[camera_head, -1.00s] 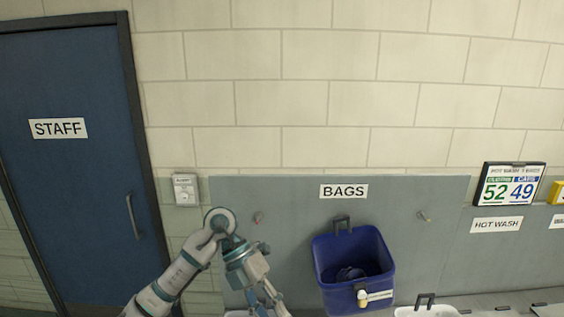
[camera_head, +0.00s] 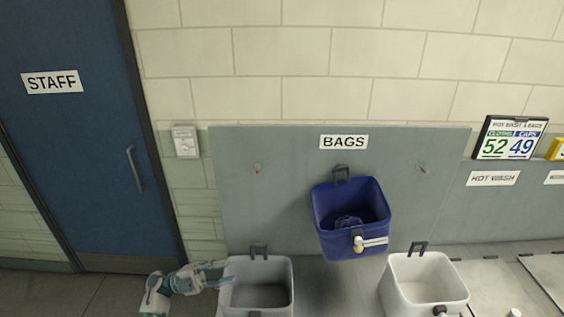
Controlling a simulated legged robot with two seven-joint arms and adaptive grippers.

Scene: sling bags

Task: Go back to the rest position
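My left gripper (camera_head: 222,272) is low at the bottom left, with my arm coming in below it. Its fingers look spread apart, with nothing seen between them. It is beside the left edge of a white bin (camera_head: 231,268), and I cannot tell whether they touch. A blue bin (camera_head: 322,199) hangs by a dark hook on the grey panel under the BAGS sign (camera_head: 344,142). A dark blue bundle (camera_head: 347,222) lies inside it.
Another white bin (camera_head: 397,275) stands at the lower right of the blue one. Two small pegs, left (camera_head: 257,168) and right (camera_head: 422,169), stick out of the grey panel (camera_head: 300,150) and are bare. A blue STAFF door (camera_head: 75,150) is at the left.

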